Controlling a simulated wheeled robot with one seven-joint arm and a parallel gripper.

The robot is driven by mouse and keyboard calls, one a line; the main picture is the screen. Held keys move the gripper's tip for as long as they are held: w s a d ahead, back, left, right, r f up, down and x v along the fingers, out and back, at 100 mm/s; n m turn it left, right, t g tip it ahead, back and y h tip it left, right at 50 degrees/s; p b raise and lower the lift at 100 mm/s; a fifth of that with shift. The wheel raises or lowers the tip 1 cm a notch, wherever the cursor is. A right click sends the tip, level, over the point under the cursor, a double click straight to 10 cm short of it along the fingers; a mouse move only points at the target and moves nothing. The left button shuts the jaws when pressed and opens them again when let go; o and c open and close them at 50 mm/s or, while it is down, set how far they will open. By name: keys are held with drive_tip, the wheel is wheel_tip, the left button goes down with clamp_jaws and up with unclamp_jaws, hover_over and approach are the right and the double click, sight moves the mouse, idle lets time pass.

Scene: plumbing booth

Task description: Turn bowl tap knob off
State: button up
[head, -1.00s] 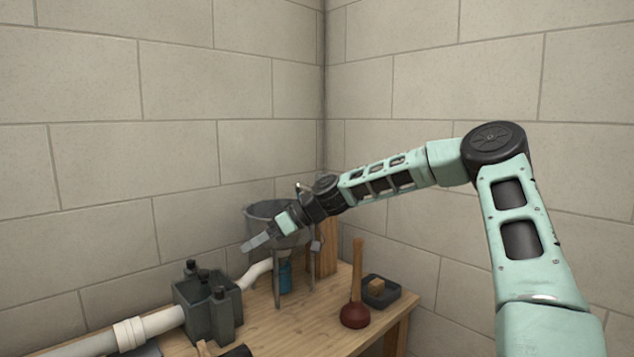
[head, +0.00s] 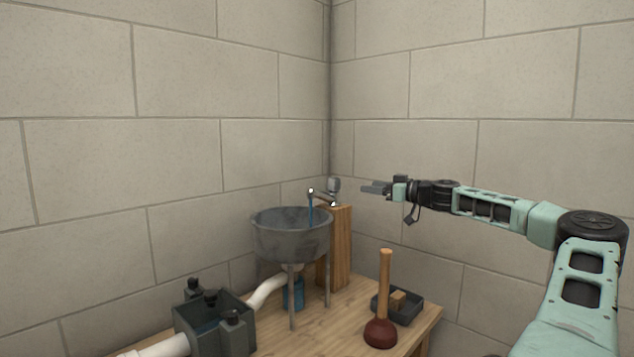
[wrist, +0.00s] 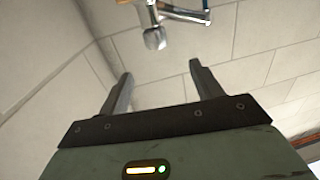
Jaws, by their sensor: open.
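The bowl (head: 290,240) is a grey metal basin on legs at the back of the bench. Its tap (head: 318,195) sits on a wooden post (head: 341,245), with blue water running from the spout into the bowl. The tap knob (head: 334,185) is a grey piece standing up at the tap's right end. My gripper (head: 364,189) is open and empty, to the right of the knob and apart from it, pointing left at about its height. In the wrist view the grey knob (wrist: 155,38) shows beyond and between the open fingers (wrist: 160,80).
A plunger (head: 380,325) stands upright on the bench (head: 300,335), beside a dark tray (head: 405,312) holding a sponge-like block. A dark grey box (head: 212,325) with black knobs and a white pipe (head: 160,348) are at left. Walls meet behind the tap.

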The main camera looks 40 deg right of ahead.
sight(329, 180)
drive_tip(key=p+x, duration=0.1)
drive_tip(key=x, duration=0.4)
drive_tip(key=p+x, duration=0.2)
drive_tip(key=x, duration=0.3)
drive_tip(key=p+x, duration=0.1)
drive_tip(key=x, duration=0.5)
drive_tip(key=shift+w+d+r+p, duration=0.1)
drive_tip(key=shift+d+r+p, duration=0.05)
drive_tip(key=shift+d+p, duration=0.2)
drive_tip(key=shift+w+a, duration=0.1)
drive_tip(key=shift+w, duration=0.55)
drive_tip(key=shift+c, duration=0.4)
drive_tip(key=c, duration=0.9)
